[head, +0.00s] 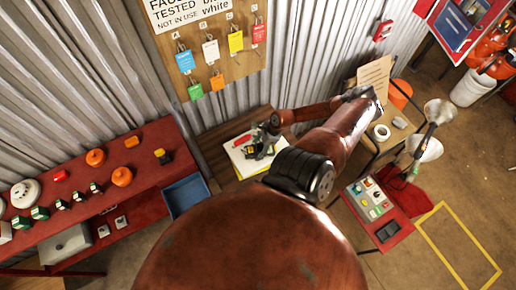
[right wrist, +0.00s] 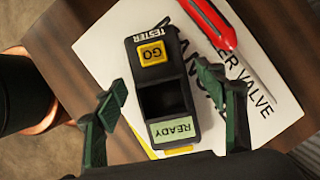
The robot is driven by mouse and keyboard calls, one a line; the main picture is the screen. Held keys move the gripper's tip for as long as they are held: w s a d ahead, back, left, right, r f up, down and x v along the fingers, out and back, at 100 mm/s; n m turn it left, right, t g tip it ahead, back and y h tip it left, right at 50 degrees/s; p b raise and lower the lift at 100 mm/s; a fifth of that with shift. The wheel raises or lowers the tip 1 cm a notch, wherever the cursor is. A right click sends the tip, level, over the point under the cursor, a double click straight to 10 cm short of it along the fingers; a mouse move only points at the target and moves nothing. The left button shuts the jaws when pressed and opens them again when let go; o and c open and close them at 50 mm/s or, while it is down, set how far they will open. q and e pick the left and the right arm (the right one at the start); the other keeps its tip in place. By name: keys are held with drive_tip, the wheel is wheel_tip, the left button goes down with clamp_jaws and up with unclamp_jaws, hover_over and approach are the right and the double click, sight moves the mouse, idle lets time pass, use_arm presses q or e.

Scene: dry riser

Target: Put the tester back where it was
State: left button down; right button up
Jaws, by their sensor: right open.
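The tester (right wrist: 160,104) is a black box marked TESTER, with a yellow GO button and a pale green READY screen. In the right wrist view it lies over white and yellow papers on a wooden top. My right gripper (right wrist: 162,84) is open, with one green-black finger on each side of the tester. A gap shows on the left; on the right the finger is close, and I cannot tell if it touches. In the head view my right gripper (head: 262,145) is low over the papers and mostly hides the tester. My left gripper is not in view.
A red-handled screwdriver (right wrist: 212,25) lies beside the tester on the white paper (right wrist: 100,45). At left, a red bench (head: 140,170) holds several small devices, with a blue bin (head: 186,195) at its end. A tag board (head: 205,55) hangs behind.

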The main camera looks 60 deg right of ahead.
drive_tip(key=shift+r, duration=0.15)
drive_tip(key=p+v, duration=0.1)
drive_tip(key=v, duration=1.1)
drive_tip(key=shift+d, duration=0.1)
